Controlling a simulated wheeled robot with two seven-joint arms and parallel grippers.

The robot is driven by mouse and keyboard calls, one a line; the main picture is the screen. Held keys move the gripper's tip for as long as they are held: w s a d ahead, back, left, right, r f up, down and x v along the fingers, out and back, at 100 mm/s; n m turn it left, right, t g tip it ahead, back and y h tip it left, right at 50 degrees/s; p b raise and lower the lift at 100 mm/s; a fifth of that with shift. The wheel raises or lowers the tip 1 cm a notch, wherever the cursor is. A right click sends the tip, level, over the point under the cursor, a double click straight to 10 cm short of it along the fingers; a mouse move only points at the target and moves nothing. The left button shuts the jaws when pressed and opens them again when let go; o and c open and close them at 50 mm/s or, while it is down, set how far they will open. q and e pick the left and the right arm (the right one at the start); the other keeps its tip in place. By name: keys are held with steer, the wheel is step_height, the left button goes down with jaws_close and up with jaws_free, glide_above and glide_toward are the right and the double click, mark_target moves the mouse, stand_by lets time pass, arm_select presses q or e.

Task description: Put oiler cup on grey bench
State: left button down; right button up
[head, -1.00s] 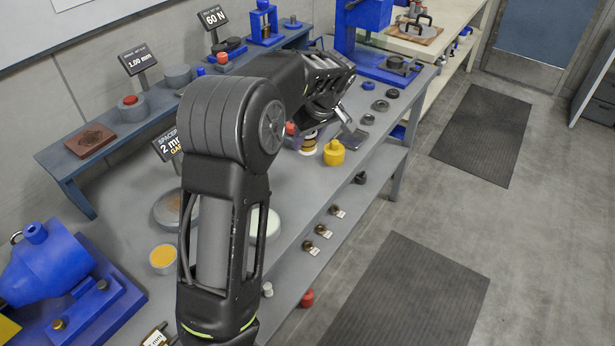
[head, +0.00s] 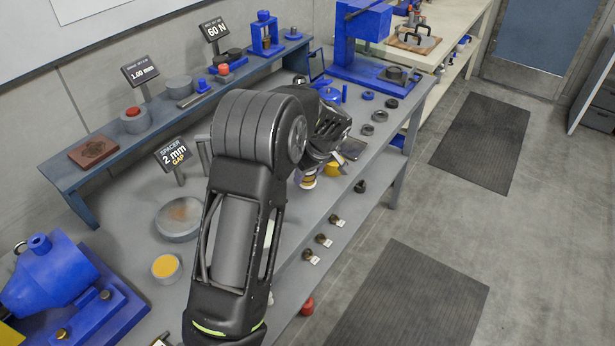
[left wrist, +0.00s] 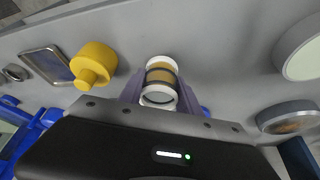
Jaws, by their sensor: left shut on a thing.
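The oiler cup, a short amber cylinder with white ends (left wrist: 160,80), is between the purple fingers of my left gripper (left wrist: 160,98), which is shut on it. In the head view the cup (head: 308,182) shows just below the left gripper (head: 312,170), partly covered by it. The grey bench (head: 318,212) runs beneath. I cannot tell whether the cup touches the bench top. My right gripper is not in view.
A yellow knobbed piece (left wrist: 93,65) stands close beside the cup, with a flat framed plate (left wrist: 45,63) beyond it. A round white disc (left wrist: 300,52) and a grey dish (head: 178,218) lie on the other side. The bench's front edge is near the gripper.

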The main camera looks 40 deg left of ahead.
arm_select(q)
steer(key=shift+f, duration=0.8)
steer(key=shift+f, duration=0.2)
steer(key=c, duration=0.8)
jaws_free()
steer(key=shift+r, duration=0.1)
steer(key=shift+c, duration=0.2)
